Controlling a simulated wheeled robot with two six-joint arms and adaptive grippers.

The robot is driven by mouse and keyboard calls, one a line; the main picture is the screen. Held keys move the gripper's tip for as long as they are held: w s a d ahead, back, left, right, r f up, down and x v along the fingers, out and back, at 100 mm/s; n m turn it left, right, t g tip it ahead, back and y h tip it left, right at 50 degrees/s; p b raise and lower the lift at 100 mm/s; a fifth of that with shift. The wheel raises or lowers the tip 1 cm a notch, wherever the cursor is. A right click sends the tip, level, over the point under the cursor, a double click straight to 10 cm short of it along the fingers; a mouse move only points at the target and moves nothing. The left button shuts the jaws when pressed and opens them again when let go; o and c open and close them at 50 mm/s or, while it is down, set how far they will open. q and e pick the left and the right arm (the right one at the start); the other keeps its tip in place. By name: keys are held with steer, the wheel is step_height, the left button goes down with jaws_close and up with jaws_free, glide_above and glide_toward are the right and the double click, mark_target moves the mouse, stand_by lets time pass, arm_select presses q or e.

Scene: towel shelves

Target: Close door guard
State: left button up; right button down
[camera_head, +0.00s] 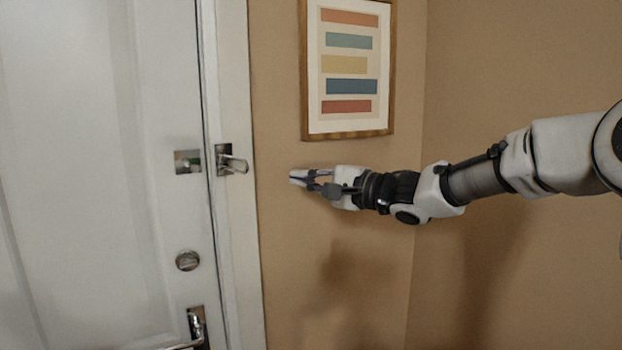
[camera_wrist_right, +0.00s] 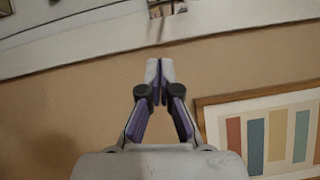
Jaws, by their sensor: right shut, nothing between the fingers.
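The white door (camera_head: 90,150) fills the left of the head view. The door guard's metal swing arm (camera_head: 233,163) is on the door frame and sticks out to the right, away from the door. Its small catch plate (camera_head: 187,161) is on the door at the same height. My right gripper (camera_head: 297,178) is shut and empty, right of the swing arm and apart from it, in front of the tan wall. In the right wrist view its fingertips (camera_wrist_right: 160,68) meet, with metal guard hardware (camera_wrist_right: 166,8) ahead at the top edge. My left gripper is not in view.
A framed striped picture (camera_head: 349,68) hangs on the wall above my right gripper; it also shows in the right wrist view (camera_wrist_right: 265,130). A round lock (camera_head: 187,261) and a lever handle (camera_head: 198,327) are lower on the door. The wall below my right arm is clear.

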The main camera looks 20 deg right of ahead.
steer(key=w+a+r, duration=0.1)
steer(key=w+a, duration=0.3)
steer(key=a, duration=0.3)
steer(key=shift+a+p, duration=0.25)
steer(key=shift+p, duration=0.15)
steer(key=shift+w, duration=0.1)
